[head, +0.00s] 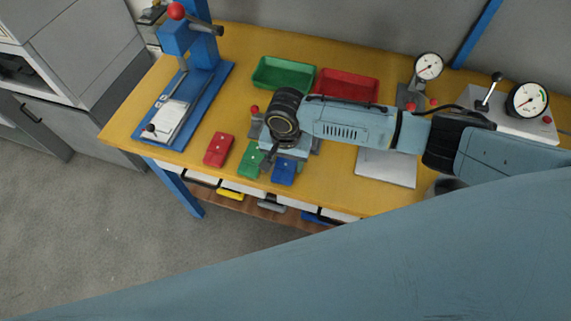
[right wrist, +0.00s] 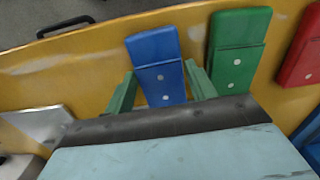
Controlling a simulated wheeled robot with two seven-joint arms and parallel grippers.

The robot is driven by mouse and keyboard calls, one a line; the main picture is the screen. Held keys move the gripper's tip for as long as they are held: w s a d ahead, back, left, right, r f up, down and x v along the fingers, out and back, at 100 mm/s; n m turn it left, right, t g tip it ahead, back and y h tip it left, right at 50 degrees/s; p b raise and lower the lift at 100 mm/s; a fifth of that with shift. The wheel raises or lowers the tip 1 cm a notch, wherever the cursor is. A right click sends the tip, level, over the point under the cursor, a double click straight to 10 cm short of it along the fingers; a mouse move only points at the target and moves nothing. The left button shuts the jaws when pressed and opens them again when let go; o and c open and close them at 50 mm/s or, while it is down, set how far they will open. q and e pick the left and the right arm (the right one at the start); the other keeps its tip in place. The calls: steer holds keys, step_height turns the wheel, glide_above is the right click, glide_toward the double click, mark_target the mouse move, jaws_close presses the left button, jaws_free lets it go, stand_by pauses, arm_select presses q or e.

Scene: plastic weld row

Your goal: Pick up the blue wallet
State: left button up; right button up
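The blue wallet (head: 284,173) lies flat near the front edge of the yellow table, at the right end of a row with a green wallet (head: 250,160) and a red wallet (head: 218,150). In the right wrist view the blue wallet (right wrist: 156,55) shows two pale snaps. My right gripper (right wrist: 160,74) is open, with a green finger on each side of the blue wallet's near part. No grip on it shows; its near end is hidden behind the gripper body. In the head view my right gripper (head: 284,159) partly hides the blue wallet. My left gripper is not in view.
The green wallet (right wrist: 238,50) lies close beside one finger. Green (head: 284,73) and red (head: 346,85) trays stand farther back. A blue lever press (head: 200,75) stands at left, dial gauges (head: 428,67) at right. A pale plate (head: 386,168) lies right of the wallet.

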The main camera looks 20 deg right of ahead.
mark_target(286, 164)
steer(key=c, duration=0.5)
steer(key=shift+c, duration=0.2)
step_height(286, 164, up, 10)
steer(key=p, duration=0.1)
steer(key=shift+p, duration=0.4)
